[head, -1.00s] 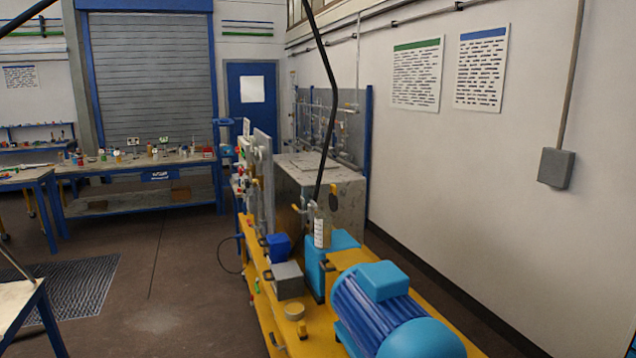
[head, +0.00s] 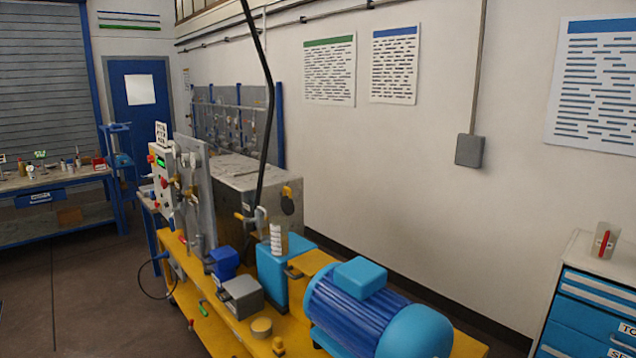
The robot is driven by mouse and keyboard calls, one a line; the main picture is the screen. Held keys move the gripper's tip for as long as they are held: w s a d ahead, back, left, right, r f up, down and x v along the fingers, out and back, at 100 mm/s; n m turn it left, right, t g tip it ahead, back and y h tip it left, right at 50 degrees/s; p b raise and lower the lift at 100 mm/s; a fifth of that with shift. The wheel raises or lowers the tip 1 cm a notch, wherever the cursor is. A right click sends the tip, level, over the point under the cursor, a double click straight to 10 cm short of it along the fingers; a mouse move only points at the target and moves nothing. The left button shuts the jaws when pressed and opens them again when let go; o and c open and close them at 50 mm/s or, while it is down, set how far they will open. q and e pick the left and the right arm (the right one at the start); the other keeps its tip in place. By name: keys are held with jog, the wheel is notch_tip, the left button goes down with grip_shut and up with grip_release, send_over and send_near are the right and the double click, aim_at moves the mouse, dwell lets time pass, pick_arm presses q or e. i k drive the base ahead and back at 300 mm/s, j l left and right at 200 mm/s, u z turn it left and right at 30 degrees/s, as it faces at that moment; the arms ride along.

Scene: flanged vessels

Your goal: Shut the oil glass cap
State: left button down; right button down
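I cannot single out the oil glass or its cap with certainty. A small upright white, banded cylinder (head: 276,238) stands on the blue block of the yellow machine skid, behind the blue motor. A small clear piece with a red part inside (head: 604,240) stands on the cabinet at the right edge. Both are too small to tell whether a cap is open or shut. Neither of my grippers is in the head view.
The yellow skid (head: 208,338) carries a ribbed blue motor (head: 345,308), a grey box (head: 242,297) and a grey tank (head: 240,195). A black hose (head: 268,100) hangs above it. A blue drawer cabinet (head: 590,310) stands right. The floor at left is clear.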

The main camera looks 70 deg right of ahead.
aim_at(288, 204)
jog(key=i+l+z, duration=0.2)
jog(key=z, duration=0.25)
jog(key=i+z, duration=0.9)
jog(key=i+j+z, duration=0.2)
jog(key=z, duration=0.3)
